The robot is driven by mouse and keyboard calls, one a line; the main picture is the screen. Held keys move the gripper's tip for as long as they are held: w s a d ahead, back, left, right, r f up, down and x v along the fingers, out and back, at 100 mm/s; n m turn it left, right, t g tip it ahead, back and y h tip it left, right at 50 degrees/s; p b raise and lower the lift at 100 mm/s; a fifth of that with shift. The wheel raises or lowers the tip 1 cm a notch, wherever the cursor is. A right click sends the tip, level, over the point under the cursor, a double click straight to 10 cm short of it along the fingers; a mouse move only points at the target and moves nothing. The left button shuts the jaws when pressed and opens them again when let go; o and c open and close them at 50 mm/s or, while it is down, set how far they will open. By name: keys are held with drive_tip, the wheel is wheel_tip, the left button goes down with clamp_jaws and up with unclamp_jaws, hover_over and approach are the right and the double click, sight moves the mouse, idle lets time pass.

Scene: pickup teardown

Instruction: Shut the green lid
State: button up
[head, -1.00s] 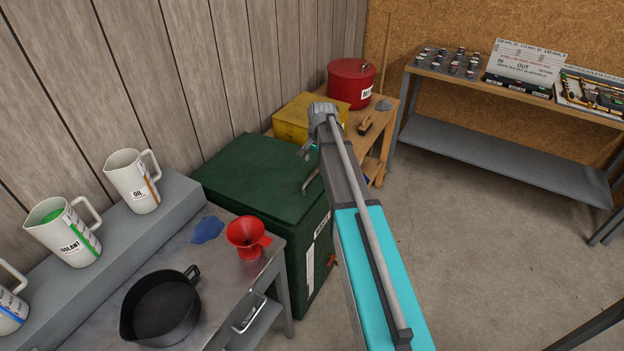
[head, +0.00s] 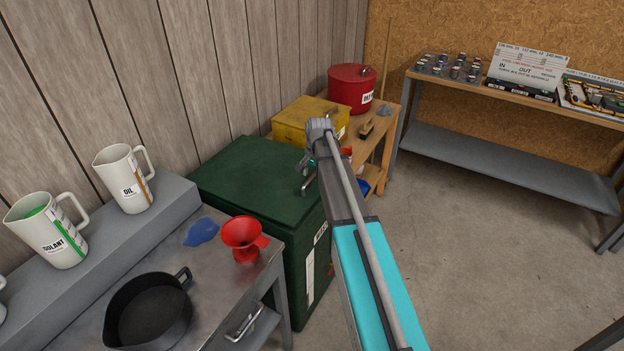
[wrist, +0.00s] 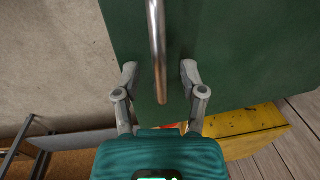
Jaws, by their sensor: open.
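The green lid (head: 245,180) lies flat on top of a dark green box (head: 308,265) in the head view and looks down; no gap shows along its edges. A metal bar handle (head: 309,183) is at its right edge. My gripper (head: 307,165) is beside the handle, partly hidden by my arm. In the wrist view my gripper (wrist: 159,71) is open, with the handle (wrist: 157,45) running between its fingertips in the picture. Whether the fingers touch the handle cannot be told.
A metal bench (head: 215,265) with a red funnel (head: 243,237) and black pan (head: 148,311) stands in front. A yellow box (head: 305,125) and red can (head: 351,90) stand on a wooden table behind. Open floor (head: 480,260) lies to the right.

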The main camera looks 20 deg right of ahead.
drive_tip(key=shift+f, duration=0.25)
drive_tip(key=shift+c, duration=0.3)
clamp_jaws()
